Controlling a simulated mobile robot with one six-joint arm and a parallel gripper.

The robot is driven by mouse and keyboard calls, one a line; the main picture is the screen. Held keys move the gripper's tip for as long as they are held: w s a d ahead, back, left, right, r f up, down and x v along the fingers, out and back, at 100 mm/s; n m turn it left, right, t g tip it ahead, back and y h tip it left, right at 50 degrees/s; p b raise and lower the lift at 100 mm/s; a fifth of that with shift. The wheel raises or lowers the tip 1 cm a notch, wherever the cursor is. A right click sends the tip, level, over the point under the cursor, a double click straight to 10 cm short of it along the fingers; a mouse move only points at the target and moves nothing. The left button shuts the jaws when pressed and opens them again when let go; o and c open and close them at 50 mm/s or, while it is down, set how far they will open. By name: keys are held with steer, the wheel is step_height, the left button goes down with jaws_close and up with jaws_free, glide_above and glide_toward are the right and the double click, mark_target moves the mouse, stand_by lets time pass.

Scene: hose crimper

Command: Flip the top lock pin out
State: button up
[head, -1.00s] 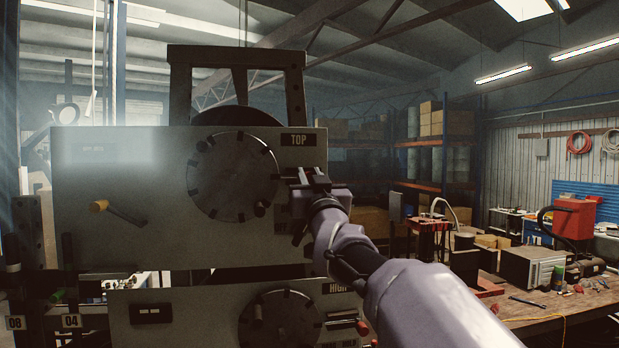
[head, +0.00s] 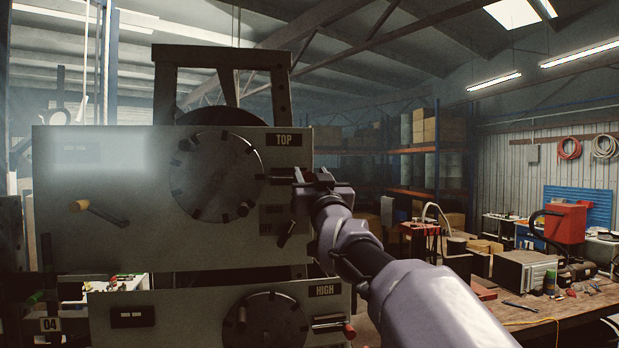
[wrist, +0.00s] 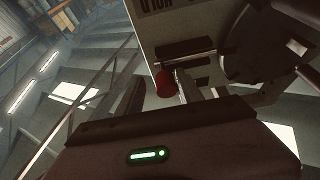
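My gripper (head: 312,177) is at the panel's right edge, by the pin's outer end. Its fingers are too dark to tell whether they are open or touching the knob.
An OFF switch (head: 285,235) sits below my gripper's level. A lower panel (head: 160,335) has a HIGH label and a similar red-ended pin (head: 348,330). A yellow-ended lever (head: 100,212) sticks out at the left. A cluttered workbench (head: 545,305) stands at the right.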

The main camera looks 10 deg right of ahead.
steer(key=shift+a, duration=0.2)
steer(key=shift+s+f+b, duration=0.15)
steer(key=shift+s+b, duration=0.15)
steer(key=shift+s, duration=0.05)
steer(key=b+v, duration=0.8)
steer(key=v, duration=0.8)
steer(key=shift+s+f, duration=0.15)
steer(key=shift+s, duration=0.2)
steer(key=shift+d+f, duration=0.1)
